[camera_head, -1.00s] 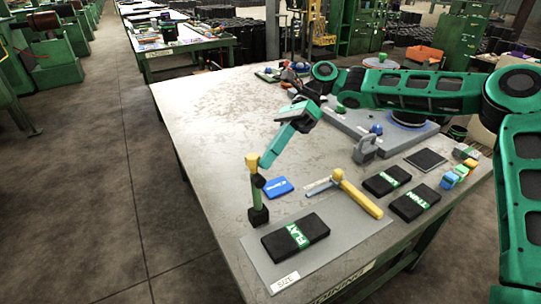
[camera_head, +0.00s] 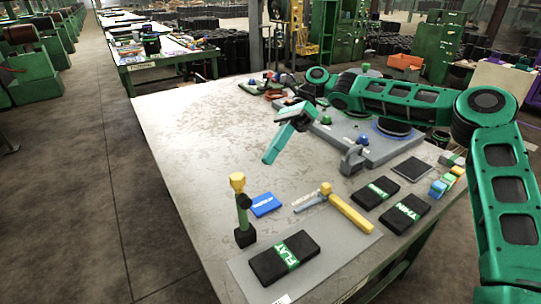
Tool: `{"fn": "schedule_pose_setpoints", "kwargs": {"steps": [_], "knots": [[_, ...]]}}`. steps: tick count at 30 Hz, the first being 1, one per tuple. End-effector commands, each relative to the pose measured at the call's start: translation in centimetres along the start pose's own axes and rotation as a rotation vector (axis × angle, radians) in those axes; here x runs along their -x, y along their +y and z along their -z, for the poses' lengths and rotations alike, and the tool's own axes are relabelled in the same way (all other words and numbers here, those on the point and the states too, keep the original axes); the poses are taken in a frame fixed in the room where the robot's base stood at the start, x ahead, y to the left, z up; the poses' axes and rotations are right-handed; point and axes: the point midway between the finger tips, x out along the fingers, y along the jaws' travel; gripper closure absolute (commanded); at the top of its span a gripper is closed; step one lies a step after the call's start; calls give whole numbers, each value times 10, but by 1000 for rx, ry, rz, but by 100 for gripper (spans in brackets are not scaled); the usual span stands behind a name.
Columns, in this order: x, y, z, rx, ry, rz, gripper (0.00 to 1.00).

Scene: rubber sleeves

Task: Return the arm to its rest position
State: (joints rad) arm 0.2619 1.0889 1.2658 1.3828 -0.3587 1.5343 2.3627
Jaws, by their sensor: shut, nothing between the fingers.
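My arm, in green and black, reaches in from the right of the head view and extends over the far part of the workbench (camera_head: 180,135). My gripper (camera_head: 270,159) is at its end, pointing down and to the left above the middle of the bench. Its fingers are shut and hold nothing. A small upright tool (camera_head: 242,210) with a yellow top, green shaft and black base stands on the bench in front of the gripper, apart from it.
A black FLAT block (camera_head: 284,258) lies on a grey mat (camera_head: 330,265) near a yellow-handled tool (camera_head: 350,212). A blue packet (camera_head: 264,204) lies behind them. Two black blocks (camera_head: 376,193) (camera_head: 405,211) lie to the right. A grey fixture (camera_head: 375,148) stands behind. The bench's left part is clear.

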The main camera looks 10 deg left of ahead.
Motion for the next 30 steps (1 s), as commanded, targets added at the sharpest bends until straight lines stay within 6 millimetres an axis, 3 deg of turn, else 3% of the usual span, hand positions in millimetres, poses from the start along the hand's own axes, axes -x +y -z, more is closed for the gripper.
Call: {"fn": "schedule_pose_setpoints", "kwargs": {"steps": [9,14,22,30], "knots": [[-4,2,1,7,15,2,100],[-16,9,16,39,99,24,100],[-28,34,77,123,317,79,100],[-9,83,149,185,506,127,100]]}}
